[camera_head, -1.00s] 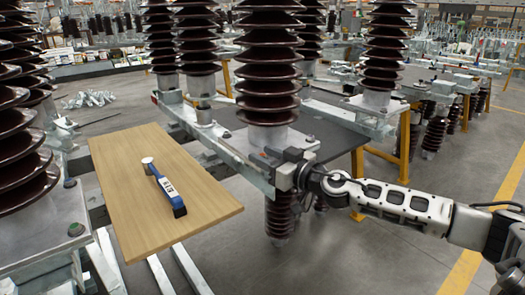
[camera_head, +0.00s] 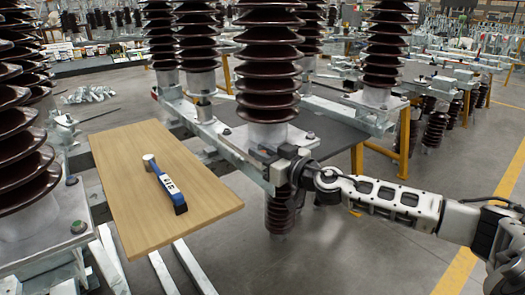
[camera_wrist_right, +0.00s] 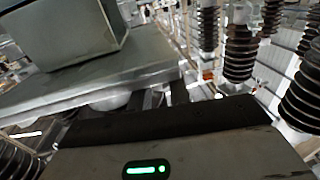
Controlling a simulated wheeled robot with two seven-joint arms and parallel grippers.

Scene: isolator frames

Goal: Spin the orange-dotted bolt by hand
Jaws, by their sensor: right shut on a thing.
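My right gripper (camera_head: 280,164) is at the near end of the grey steel frame (camera_head: 228,150), beside the foot of the large brown insulator (camera_head: 268,75). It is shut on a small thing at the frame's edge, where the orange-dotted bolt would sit. The jaws hide the bolt, and I see no orange dot in either view. In the right wrist view the dark gripper fingers (camera_wrist_right: 165,97) reach under the edge of a grey metal plate (camera_wrist_right: 100,85). My left gripper is not in view.
A brown insulator (camera_head: 280,212) hangs below the frame near my gripper. Other insulators stand behind. The floor at front right is clear.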

